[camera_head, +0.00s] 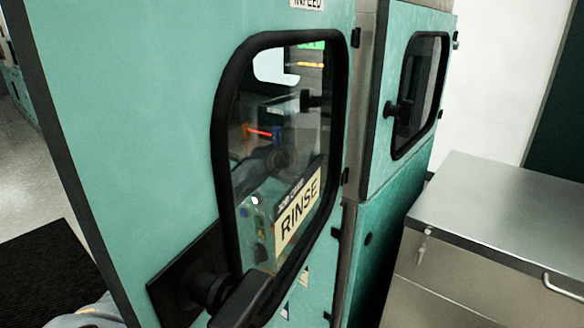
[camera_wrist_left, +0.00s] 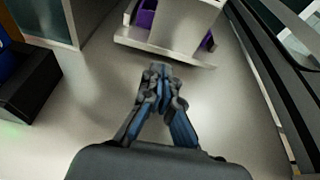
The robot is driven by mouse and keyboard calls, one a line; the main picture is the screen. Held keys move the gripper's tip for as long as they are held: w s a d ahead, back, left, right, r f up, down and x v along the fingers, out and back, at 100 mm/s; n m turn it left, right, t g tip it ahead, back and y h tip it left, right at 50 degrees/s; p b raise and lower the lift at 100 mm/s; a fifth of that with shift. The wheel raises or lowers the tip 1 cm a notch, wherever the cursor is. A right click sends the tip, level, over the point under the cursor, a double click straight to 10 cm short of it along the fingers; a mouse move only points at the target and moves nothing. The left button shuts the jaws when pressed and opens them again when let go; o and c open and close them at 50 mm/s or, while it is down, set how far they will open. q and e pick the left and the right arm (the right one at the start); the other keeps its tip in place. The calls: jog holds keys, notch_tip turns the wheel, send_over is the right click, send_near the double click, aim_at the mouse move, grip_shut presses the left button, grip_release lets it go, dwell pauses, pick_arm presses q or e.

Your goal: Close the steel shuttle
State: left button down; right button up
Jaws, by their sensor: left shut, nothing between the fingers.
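I cannot pick out the steel shuttle with certainty in either view. The large teal door (camera_head: 130,130) fills the left and middle of the head view. It has a black-framed window and a black handle (camera_head: 240,300) on a dark plate low down. In the left wrist view my left gripper (camera_wrist_left: 160,72) is shut and empty, with its fingertips together above a pale floor. It touches nothing that I can see. It is not visible in the head view, and my right gripper is in neither view.
A steel cabinet (camera_head: 490,240) with a bar handle stands at the right. A second teal door (camera_head: 400,165) with a window is behind. A dark mat (camera_head: 45,275) lies at the left. In the wrist view, a pale box (camera_wrist_left: 172,27) with purple contents stands beyond the fingertips.

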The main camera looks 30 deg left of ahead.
pick_arm(q)
jog(key=v, duration=0.4)
jog(key=shift+s+d+r, duration=0.2)
jog(key=shift+d+r, duration=0.15)
jog(key=shift+s+a+f+b, duration=0.3)
jog(key=shift+s+a, duration=0.05)
jog(key=shift+s, duration=0.25)
jog(key=shift+s+a+f, duration=0.15)
jog(key=shift+s+a, duration=0.05)
jog(key=shift+a, duration=0.05)
jog(key=b+v, duration=0.1)
jog(key=v, duration=0.4)
jog(key=shift+s+d+r, duration=0.15)
jog(key=shift+d+r, duration=0.1)
jog(key=shift+s+a+b, duration=0.1)
jog(key=shift+s+b, duration=0.1)
jog(key=shift+b, duration=0.15)
jog(key=shift+r, duration=0.1)
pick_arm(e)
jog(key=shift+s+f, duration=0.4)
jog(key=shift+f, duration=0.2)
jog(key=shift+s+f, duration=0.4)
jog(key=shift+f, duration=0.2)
pick_arm(q)
jog(key=shift+s, duration=0.1)
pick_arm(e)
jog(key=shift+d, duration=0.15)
